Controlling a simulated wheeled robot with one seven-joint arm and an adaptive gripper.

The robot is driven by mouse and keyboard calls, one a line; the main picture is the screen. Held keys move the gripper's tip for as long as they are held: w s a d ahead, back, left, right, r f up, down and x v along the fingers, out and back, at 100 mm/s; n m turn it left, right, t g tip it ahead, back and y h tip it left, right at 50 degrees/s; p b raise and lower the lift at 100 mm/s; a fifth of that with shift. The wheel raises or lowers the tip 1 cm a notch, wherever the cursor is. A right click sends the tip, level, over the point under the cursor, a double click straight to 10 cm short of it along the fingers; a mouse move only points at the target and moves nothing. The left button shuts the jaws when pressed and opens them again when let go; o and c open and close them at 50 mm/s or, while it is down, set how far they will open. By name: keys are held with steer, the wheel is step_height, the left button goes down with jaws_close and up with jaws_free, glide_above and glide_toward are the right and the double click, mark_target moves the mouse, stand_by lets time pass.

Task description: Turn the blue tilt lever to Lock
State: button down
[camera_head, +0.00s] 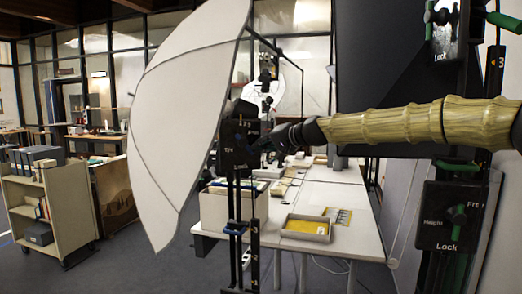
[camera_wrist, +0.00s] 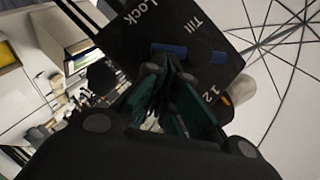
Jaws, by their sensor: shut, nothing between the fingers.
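The blue tilt lever (camera_wrist: 169,50) sits on a black control box (camera_wrist: 205,30) marked Tilt and Lock in the wrist view. Its blue bar shows beside a round dark hub; I cannot tell its exact setting. In the head view the box (camera_head: 238,160) hangs on a stand beside a white umbrella, with Lock at its lower edge, and the lever is mostly hidden. My gripper (camera_head: 258,144) reaches in from the right, in front of the box. Its dark green fingers (camera_wrist: 164,72) are shut and empty, close to the blue bar; I cannot tell whether they touch it.
The white umbrella (camera_head: 180,115) stands just left of the box. A Height control box (camera_head: 450,215) with a green lever is at the right. A white table (camera_head: 335,185) bears a grey tray (camera_head: 290,235). A cart (camera_head: 52,205) stands on the left.

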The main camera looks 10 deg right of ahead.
steer(key=f+m+b, duration=0.1)
steer(key=b, duration=0.1)
steer(key=f+m+y+b, duration=0.1)
steer(key=b, duration=0.2)
steer(key=shift+a+t+y, duration=0.2)
steer(key=shift+t+y, duration=0.1)
steer(key=shift+s+a+f+m+t+y+b, duration=0.15)
steer(key=shift+m+b, duration=0.25)
steer(key=shift+b, duration=0.4)
steer(key=shift+w+a+f+m+t+y+b, duration=0.15)
steer(key=shift+m+y+b, duration=0.2)
steer(key=shift+b, duration=0.45)
steer(key=shift+s+d+r, duration=0.1)
steer(key=shift+s+r, duration=0.05)
steer(key=v, duration=1.1)
steer(key=shift+s+d, duration=0.3)
